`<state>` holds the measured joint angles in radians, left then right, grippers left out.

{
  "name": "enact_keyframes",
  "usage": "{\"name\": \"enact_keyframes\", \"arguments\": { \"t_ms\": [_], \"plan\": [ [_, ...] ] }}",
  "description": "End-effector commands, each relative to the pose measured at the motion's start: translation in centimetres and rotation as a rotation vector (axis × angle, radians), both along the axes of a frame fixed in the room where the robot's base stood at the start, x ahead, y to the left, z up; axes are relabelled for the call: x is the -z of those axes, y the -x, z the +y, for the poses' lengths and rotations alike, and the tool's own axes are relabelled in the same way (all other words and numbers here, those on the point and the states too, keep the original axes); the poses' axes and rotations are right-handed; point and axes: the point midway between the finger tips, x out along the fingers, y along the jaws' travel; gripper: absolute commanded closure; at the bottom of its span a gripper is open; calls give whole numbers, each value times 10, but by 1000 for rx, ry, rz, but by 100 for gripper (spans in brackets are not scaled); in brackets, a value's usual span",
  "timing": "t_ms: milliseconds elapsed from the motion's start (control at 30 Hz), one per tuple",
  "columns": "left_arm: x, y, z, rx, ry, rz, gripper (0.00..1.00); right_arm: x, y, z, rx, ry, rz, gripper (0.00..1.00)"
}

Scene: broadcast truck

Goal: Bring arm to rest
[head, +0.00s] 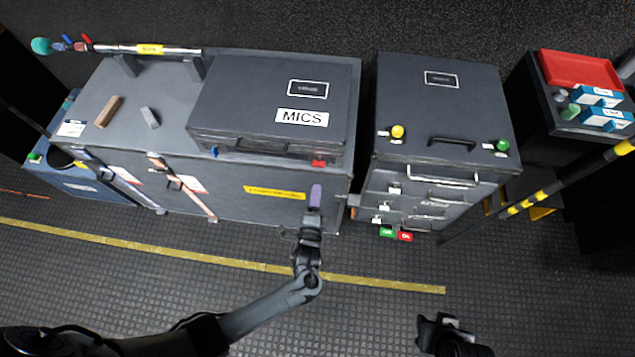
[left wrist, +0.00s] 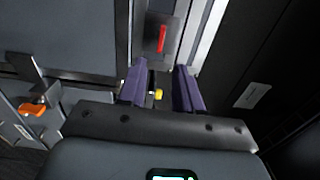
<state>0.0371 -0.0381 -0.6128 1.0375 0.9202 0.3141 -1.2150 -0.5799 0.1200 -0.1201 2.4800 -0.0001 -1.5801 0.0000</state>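My left arm reaches from the lower left in the head view. Its gripper (head: 315,196) has purple fingers and is in front of the case bench, near its right end. In the left wrist view the two purple fingers of the left gripper (left wrist: 160,88) stand apart, with nothing held between them. A red handle-like part (left wrist: 162,39) on a grey plate and a small yellow part (left wrist: 158,94) show beyond the gap. My right gripper (head: 446,335) is dark and sits low at the bottom edge of the head view. Its fingers are not clear enough to judge.
A grey case labelled MICS (head: 262,98) lies on the long bench (head: 170,75). A drawer cabinet (head: 440,100) stands to its right, with a red tray (head: 579,69) on a farther cabinet. A black-yellow pole (head: 560,182) slants at right. The floor (head: 170,285) in front is open.

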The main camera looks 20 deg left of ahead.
Motion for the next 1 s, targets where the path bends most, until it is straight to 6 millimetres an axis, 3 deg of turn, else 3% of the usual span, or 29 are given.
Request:
{"name": "enact_keyframes", "arguments": {
  "t_ms": [167,700,867,1000],
  "plan": [
    [-1,11,-2,-1,-1,-1,66,-2,0,0,0,0,0,66],
    [3,16,-3,0,-1,7,66,-2,0,0,0,0,0,66],
    [24,39,1,-3,-7,50,66,-2,0,0,0,0,0,66],
    [47,76,23,-37,-4,104,66,-2,0,0,0,0,0,66]
  ]
}}
